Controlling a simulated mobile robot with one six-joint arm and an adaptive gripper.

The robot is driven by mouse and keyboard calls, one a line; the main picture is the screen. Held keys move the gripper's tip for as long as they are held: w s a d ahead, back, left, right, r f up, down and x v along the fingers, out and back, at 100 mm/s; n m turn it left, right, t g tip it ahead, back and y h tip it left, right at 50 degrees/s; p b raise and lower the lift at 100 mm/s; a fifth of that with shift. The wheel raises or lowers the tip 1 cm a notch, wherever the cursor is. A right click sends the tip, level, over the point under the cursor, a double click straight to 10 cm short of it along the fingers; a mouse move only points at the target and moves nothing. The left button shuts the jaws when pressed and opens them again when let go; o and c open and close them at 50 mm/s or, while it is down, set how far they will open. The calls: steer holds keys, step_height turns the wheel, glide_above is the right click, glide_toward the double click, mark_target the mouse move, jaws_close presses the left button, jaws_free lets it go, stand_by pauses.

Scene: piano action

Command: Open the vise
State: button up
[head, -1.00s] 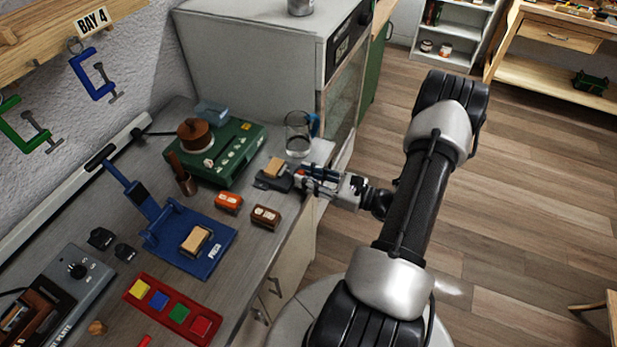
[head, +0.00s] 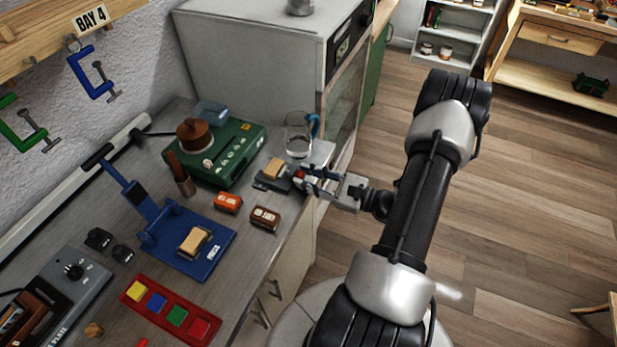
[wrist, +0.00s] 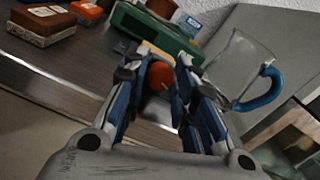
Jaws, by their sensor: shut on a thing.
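The vise (head: 268,183) is a small dark grey tool near the bench's front right edge, with a light wooden block (head: 274,168) at its jaws. Its red knob (head: 299,174) faces my arm. My gripper (head: 305,179) reaches in from the right and is shut on the red knob. In the wrist view the knob (wrist: 158,77) shows between the two blue-and-grey fingers (wrist: 163,80). The fingers hide most of the vise there, so the jaw gap cannot be seen.
A glass jug (head: 298,138) with a blue handle stands close behind my gripper. A green device (head: 228,160), an orange box (head: 228,202) and a brown box (head: 265,217) are nearby. A blue press (head: 215,255) stands further left.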

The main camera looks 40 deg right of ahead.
steer(key=o, duration=1.1)
steer(key=shift+c, duration=0.2)
steer(key=v, duration=1.2)
